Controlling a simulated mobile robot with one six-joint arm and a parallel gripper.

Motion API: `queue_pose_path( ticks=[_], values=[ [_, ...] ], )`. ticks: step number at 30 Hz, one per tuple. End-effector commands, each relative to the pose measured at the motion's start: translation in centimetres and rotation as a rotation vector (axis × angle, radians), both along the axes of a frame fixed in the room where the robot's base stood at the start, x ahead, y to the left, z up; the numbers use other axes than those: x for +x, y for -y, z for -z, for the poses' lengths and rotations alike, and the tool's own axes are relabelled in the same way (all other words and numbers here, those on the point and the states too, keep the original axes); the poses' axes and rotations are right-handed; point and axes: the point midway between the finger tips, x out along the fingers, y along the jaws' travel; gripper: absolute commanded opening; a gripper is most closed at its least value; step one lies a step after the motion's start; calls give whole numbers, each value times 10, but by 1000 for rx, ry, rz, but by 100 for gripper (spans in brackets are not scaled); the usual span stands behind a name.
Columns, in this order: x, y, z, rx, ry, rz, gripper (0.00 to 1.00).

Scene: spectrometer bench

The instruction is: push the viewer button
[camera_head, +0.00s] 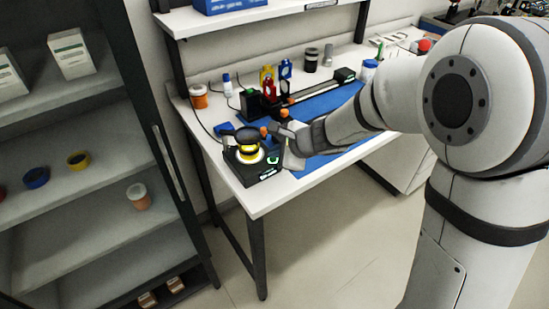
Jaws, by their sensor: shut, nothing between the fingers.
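The viewer (262,172) is a black box near the left front corner of the bench, with a yellow ring and a dark round top. A small green-lit spot, which looks like the viewer button (273,160), is on its right side. My gripper (277,131) is shut and empty, beside and behind the viewer's right side. The camera_head view is too small to tell whether its fingertips touch the viewer. My wrist hides part of the bench to the right of the viewer.
A blue mat (313,164) lies along the bench, with a black rail (318,92) and red, yellow and blue holders behind it. An orange jar (199,97) stands at the back left. An open shelf cabinet (75,150) is at left. The floor in front is clear.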

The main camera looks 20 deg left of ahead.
Motion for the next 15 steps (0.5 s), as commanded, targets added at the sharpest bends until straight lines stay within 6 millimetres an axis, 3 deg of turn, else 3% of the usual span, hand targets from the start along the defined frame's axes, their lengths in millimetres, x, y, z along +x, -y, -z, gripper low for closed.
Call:
queue_pose_path(
  ticks=[15],
  values=[
    [0, 0, -3, 0, 0, 0, 0]
  ],
)
